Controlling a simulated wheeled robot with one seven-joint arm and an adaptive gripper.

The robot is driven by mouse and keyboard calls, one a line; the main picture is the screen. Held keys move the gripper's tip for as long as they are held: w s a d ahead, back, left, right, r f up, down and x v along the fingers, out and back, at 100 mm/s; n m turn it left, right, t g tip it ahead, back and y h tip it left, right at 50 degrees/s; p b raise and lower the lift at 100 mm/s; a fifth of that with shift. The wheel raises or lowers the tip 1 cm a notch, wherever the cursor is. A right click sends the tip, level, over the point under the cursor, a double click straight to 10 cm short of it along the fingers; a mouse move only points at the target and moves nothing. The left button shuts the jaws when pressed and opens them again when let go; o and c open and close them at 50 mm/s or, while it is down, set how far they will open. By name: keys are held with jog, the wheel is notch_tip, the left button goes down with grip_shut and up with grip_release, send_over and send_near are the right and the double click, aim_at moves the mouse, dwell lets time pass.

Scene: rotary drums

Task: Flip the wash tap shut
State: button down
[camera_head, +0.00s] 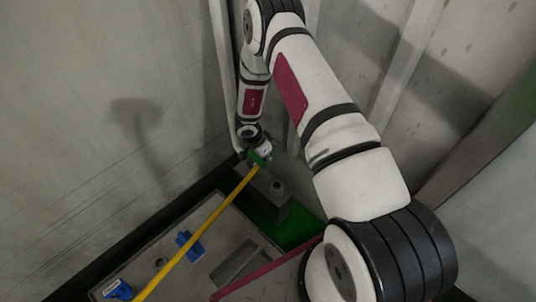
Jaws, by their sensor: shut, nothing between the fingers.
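My gripper (262,150) is small and far off at the end of my arm, low in the corner by the wall. It is shut and seems empty. A small green piece (257,161) sits right at its fingertips; I cannot tell whether they touch. Another blue fitting (118,290) is at the lower left edge. I cannot tell which of these is the wash tap, or how its lever is turned.
A long yellow bar (205,224) slants from near the gripper to the lower left. A dark red bar (268,270) crosses low beside my arm. The grey top (222,235) has a recess. A grey block (270,192) stands beside a green surface (292,226). Walls close in behind.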

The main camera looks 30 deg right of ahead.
aim_at(261, 167)
jog(key=a+m+p, duration=0.1)
jog(key=m, duration=0.1)
jog(key=s+a+m+g+p, duration=0.1)
jog(key=shift+a+m, duration=0.1)
jog(key=shift+m, duration=0.3)
jog(key=a+m, duration=0.1)
jog(key=m, duration=0.1)
jog(key=a+m+g, duration=0.1)
jog(key=shift+a+m+y, duration=0.15)
jog(key=shift+m+y, duration=0.15)
jog(key=shift+m, duration=0.1)
jog(key=a+m, duration=0.1)
jog(key=m, duration=0.1)
jog(key=w+a+m+g+y+b, duration=0.1)
jog(key=a+m, duration=0.1)
jog(key=m, duration=0.1)
jog(key=w+a+m+g, duration=0.1)
jog(key=m, duration=0.1)
jog(key=shift+a+y, duration=0.35)
jog(key=shift+y, duration=0.05)
jog(key=shift+w+a, duration=0.1)
jog(key=shift+w, duration=0.1)
